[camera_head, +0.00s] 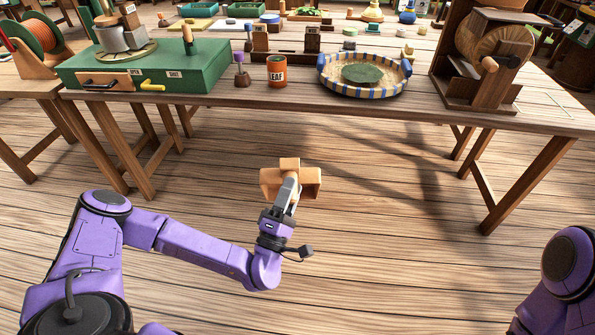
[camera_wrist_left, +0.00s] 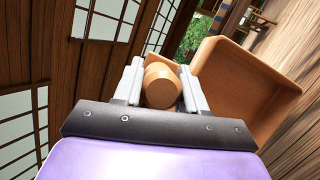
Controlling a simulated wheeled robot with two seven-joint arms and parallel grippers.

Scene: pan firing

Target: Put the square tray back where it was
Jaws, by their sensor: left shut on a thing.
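The square tray (camera_head: 312,178) is light brown wood and hangs in the air over the floor, in front of the table. My left gripper (camera_head: 289,188) is shut on the tray's round wooden handle. In the left wrist view the handle (camera_wrist_left: 164,84) sits between the two fingers of the gripper (camera_wrist_left: 160,88), and the tray's square, raised-edge body (camera_wrist_left: 245,92) shows tilted behind it to the right. Part of the tray is hidden by the gripper in the head view. My right gripper is out of view; only part of its arm shows at the bottom right.
The long wooden table (camera_head: 225,98) stands beyond the tray. On it are a green box stove (camera_head: 190,78) with a pot (camera_head: 118,36), an orange LEAF can (camera_head: 277,70), a blue-and-white rimmed basket (camera_head: 330,87) and a wooden drum machine (camera_head: 460,92). The floor before the table is clear.

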